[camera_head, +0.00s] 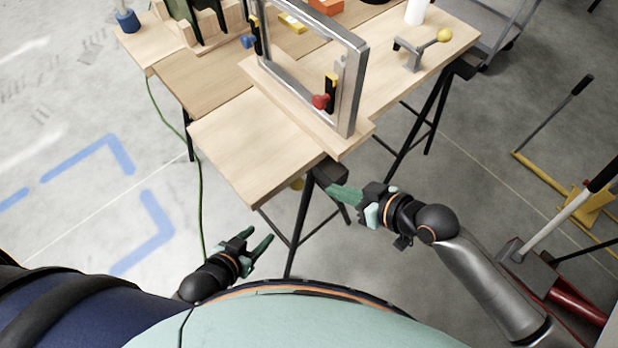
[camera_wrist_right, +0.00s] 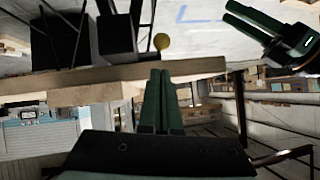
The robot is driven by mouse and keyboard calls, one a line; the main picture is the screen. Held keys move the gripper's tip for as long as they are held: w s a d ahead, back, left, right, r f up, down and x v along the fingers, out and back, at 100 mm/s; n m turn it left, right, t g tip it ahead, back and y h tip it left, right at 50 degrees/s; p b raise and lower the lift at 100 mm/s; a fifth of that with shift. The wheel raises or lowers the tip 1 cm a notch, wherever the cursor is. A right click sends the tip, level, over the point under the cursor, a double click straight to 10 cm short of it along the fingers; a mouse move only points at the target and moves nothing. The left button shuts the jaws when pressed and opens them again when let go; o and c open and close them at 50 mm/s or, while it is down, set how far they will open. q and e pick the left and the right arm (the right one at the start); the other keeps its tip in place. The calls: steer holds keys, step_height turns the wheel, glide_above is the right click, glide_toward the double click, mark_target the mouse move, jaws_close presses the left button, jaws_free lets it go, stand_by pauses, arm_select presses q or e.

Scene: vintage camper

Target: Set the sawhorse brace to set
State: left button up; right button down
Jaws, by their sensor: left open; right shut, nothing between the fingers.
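The sawhorse under the table's front corner has black legs (camera_head: 302,228) and a dark top end (camera_head: 330,173). A yellow knob (camera_head: 297,184) shows partly behind a leg, below the tabletop; it may belong to the brace, whose position I cannot tell. A yellow ball also shows in the right wrist view (camera_wrist_right: 161,41), beyond the fingertips. My right gripper (camera_head: 333,190) is shut and empty, close beside the sawhorse's top end; I cannot tell if they touch. Its green fingers also show in the right wrist view (camera_wrist_right: 155,90). My left gripper (camera_head: 262,239) is open and empty, lower left of the sawhorse.
The wooden tabletop (camera_head: 240,145) holds a grey metal frame (camera_head: 353,95) with a red-knobbed clamp (camera_head: 321,101). A grey bracket with a yellow ball (camera_head: 410,52) stands farther right. A green cable (camera_head: 201,205) hangs at left. Tools with long handles (camera_head: 560,205) stand at right.

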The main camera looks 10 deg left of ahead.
steer(key=b+x, duration=0.1)
steer(key=x, duration=0.8)
steer(key=shift+a, duration=0.2)
steer(key=shift+f, duration=0.15)
